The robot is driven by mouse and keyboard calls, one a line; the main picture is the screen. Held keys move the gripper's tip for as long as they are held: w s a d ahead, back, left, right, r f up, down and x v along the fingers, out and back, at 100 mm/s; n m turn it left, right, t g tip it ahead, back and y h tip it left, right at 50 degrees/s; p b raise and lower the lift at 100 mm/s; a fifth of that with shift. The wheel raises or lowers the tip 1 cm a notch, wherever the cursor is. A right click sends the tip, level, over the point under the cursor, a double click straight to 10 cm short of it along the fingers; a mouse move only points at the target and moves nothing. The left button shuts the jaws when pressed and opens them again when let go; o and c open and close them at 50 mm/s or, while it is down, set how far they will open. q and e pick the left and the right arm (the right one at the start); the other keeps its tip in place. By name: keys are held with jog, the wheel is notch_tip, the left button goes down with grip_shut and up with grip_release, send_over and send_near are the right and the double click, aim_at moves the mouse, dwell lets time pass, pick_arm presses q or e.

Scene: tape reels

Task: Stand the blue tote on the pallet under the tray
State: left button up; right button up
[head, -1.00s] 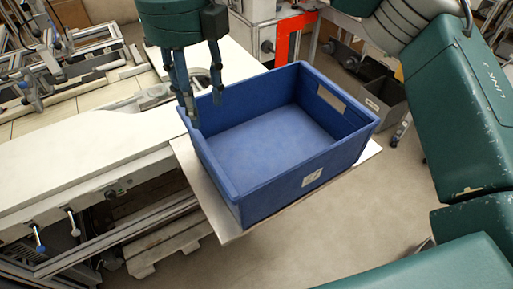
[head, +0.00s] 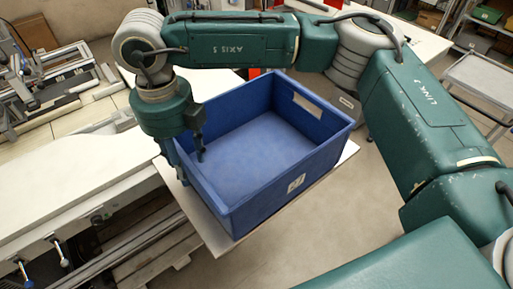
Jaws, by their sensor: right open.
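The blue tote (head: 262,195) is an open, empty box with a pale label on its front. It stands upright on a thin white tray (head: 226,243) whose edge shows along its front and left. My right gripper (head: 189,163) points down at the tote's left rim and is open. One finger is outside the left wall and the other inside it. I cannot tell whether the fingers touch the wall. A wooden pallet (head: 150,250) shows partly at lower left, low down under the white bench. My left gripper is not in view.
A long white bench (head: 60,185) with metal frames behind it fills the left. Lever handles (head: 58,252) stick out at its front. Grey floor (head: 300,235) is clear in front of the tray. A grey cart (head: 485,80) stands at upper right.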

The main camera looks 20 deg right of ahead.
jog(key=shift+d+f, duration=0.1)
jog(key=shift+f, duration=0.45)
grip_shut()
jog(key=shift+r, duration=0.1)
jog(key=shift+r, duration=0.15)
